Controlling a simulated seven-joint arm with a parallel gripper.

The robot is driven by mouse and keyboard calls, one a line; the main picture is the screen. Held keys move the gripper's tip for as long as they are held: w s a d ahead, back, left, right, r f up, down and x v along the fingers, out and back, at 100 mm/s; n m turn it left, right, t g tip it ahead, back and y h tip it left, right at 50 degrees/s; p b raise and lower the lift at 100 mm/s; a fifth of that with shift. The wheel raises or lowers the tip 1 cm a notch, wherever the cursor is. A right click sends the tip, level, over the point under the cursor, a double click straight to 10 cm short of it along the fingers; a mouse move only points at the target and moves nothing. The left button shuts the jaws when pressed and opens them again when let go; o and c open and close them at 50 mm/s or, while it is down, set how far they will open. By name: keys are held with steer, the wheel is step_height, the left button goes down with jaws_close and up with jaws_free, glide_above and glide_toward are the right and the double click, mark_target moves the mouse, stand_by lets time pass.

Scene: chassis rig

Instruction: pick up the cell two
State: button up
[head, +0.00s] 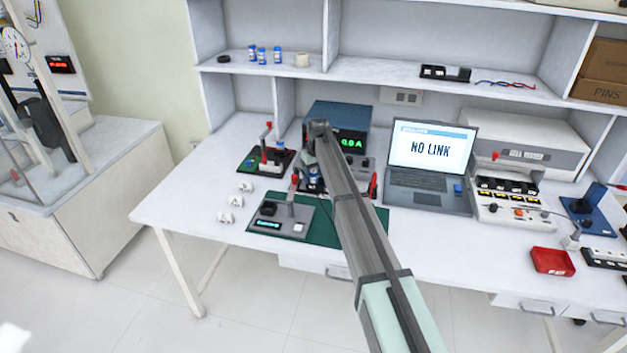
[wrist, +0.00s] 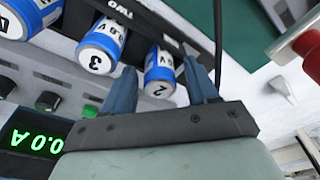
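Cell two (wrist: 161,76), a blue and white cylinder marked 2, stands in a dark holder (wrist: 125,10) lettered TWO in the wrist view. My gripper (wrist: 160,65) is open, with one blue finger on each side of this cell. The right finger looks closer to it than the left; I cannot tell whether either touches. A cell marked 3 (wrist: 100,48) stands just left of the left finger. Another blue and white cell (wrist: 28,18) shows at the upper left corner. In the head view my arm covers the fingertips and most of the holder area.
A power supply (head: 337,118) reading 0.0 A stands behind the holder area. A red-handled clamp (wrist: 305,50) is close at the right in the wrist view.

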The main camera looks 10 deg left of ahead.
jaws_close()
stand_by(0.3)
steer(key=shift+r, duration=0.1)
